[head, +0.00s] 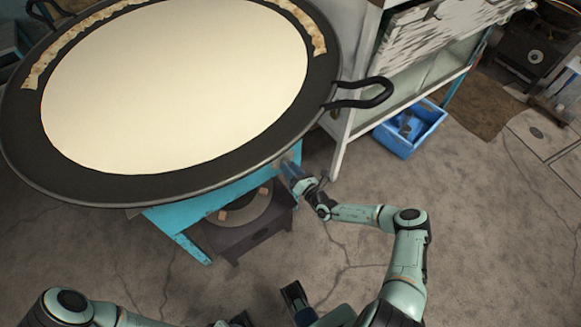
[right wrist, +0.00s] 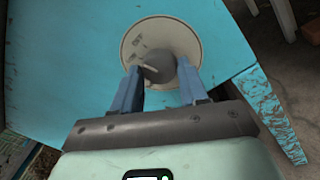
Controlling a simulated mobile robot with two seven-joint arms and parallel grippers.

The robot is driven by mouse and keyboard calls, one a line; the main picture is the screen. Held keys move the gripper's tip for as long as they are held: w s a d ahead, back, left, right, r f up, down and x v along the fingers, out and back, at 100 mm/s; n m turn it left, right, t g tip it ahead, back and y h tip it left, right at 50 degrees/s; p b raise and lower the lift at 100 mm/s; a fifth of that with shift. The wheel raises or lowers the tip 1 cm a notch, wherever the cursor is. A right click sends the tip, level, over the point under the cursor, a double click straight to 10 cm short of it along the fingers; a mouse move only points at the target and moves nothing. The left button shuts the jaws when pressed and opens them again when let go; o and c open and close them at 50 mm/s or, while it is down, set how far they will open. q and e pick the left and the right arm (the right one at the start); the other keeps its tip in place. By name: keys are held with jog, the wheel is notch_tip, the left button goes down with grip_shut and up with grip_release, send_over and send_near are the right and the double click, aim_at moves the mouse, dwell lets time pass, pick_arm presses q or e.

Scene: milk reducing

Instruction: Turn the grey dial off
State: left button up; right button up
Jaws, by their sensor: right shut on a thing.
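The grey dial (right wrist: 161,67) is a rounded knob with a pale pointer. It sits on a round, off-white marked plate (right wrist: 188,43) fixed to a blue panel. In the right wrist view, my right gripper (right wrist: 158,84) has its two blue fingers on either side of the dial and is shut on it. In the head view, my right gripper (head: 291,171) is at the blue stand's right side, under the pan's rim. The dial cannot be made out there.
A wide black pan (head: 215,179) of cream-coloured liquid stands above the blue stand (head: 185,222), over a dark burner (head: 262,232). Its black handle (head: 366,93) juts right above my arm. A white cabinet (head: 350,120) and blue crate (head: 408,140) stand at right. Concrete floor is open at lower right.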

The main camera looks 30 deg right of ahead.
jog(key=shift+a+m, duration=0.1)
jog(key=shift+m, duration=1.6)
jog(key=shift+f, duration=0.1)
jog(key=o, duration=1.1)
jog(key=shift+c, duration=0.2)
jog(key=s+d+p, duration=0.1)
jog(key=s, duration=1.2)
jog(key=shift+s+d+f+p, duration=0.2)
jog(key=shift+d+f+p, duration=0.1)
jog(key=shift+d, duration=0.1)
